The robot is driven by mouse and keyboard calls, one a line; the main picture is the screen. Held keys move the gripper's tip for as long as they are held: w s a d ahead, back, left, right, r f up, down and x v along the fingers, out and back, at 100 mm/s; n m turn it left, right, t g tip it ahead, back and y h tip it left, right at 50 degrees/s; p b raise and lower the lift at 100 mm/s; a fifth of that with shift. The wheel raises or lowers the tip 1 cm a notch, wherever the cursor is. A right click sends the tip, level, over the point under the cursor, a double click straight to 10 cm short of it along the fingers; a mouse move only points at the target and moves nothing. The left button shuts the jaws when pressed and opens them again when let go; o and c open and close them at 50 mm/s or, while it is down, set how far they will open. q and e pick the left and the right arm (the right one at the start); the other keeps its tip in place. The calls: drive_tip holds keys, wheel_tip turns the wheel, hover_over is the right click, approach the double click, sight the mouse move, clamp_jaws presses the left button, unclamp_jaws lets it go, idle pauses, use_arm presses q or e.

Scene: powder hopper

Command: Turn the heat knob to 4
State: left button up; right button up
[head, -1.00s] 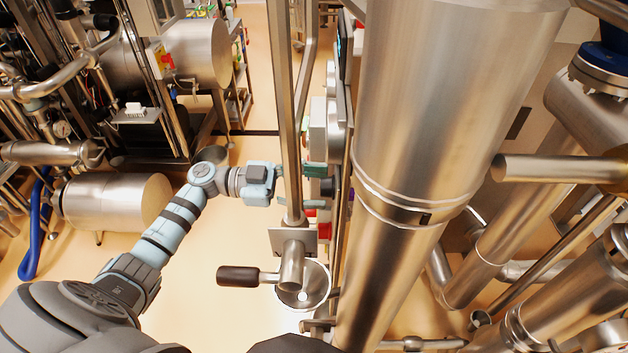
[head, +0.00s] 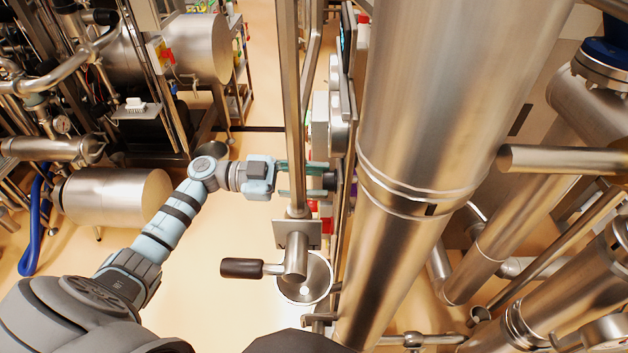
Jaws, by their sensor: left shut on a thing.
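A dark knob (head: 330,181) sticks out of the edge-on control panel (head: 345,195) at the centre. My left gripper (head: 318,180) reaches past the upright steel pipe from the left, and its greenish fingers are shut on the dark knob, one above and one below it. The pipe hides part of the fingers. The panel's face is turned away, so I cannot read the knob's label, its scale or its setting. My right gripper is not in view.
The upright steel pipe (head: 291,100) stands close in front of the gripper. Below it is a valve with a dark handle (head: 241,268) over a round steel funnel (head: 305,280). A wide steel column (head: 430,120) stands just right of the panel. Floor left of the pipe is open.

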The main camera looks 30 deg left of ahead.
use_arm(q)
drive_tip(key=m+b, duration=0.2)
drive_tip(key=m, duration=0.3)
drive_tip(key=shift+f+m+y+b, duration=0.15)
drive_tip(key=shift+m+y+b, duration=0.15)
drive_tip(key=shift+b, duration=0.05)
drive_tip(key=m+b, duration=0.3)
drive_tip(key=m, duration=0.2)
drive_tip(key=m+b, duration=0.3)
drive_tip(key=shift+m, duration=0.4)
drive_tip(key=m+b, duration=0.3)
drive_tip(key=shift+r+t+b, duration=0.2)
drive_tip(key=shift+t+b, duration=0.1)
drive_tip(key=shift+b, duration=0.05)
drive_tip(key=m+b, duration=0.2)
drive_tip(key=m, duration=0.1)
drive_tip(key=shift+r+b, duration=0.1)
drive_tip(key=shift+b, duration=0.3)
drive_tip(key=shift+r+m+b, duration=0.15)
drive_tip(key=shift+m+b, duration=0.45)
drive_tip(key=shift+m, duration=0.2)
drive_tip(key=o, duration=1.2)
